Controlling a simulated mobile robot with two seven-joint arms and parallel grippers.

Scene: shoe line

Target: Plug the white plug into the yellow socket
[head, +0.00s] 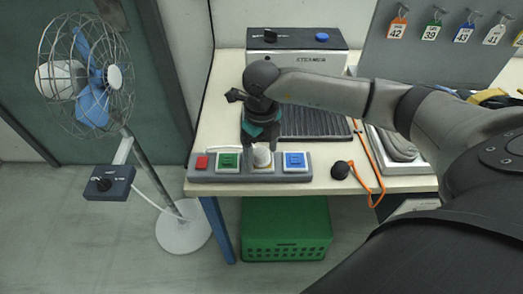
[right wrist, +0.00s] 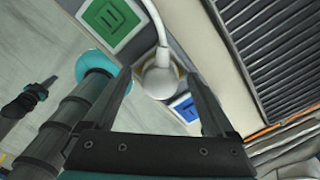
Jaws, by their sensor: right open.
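The white plug (head: 262,158) is at the socket place between the green and blue sockets of the grey power strip (head: 201,175). It also shows in the right wrist view (right wrist: 160,78), its white cord rising from its top. A little yellow-brown shows around its edge; the rest of the yellow socket is hidden beneath it, and I cannot tell how deep it sits. My right gripper (head: 260,148) is open, pointing down over the strip. In the right wrist view its fingers (right wrist: 162,88) stand apart on either side of the plug. My left gripper is not recognisable in either view.
The strip also has a red switch (head: 202,163), a green socket (head: 229,161) and a blue socket (head: 294,161), at the table's front edge. A black round object (head: 340,170) and an orange cord (head: 369,165) lie to the right. A ribbed dark mat (head: 316,123) lies behind. A fan (head: 92,85) stands left.

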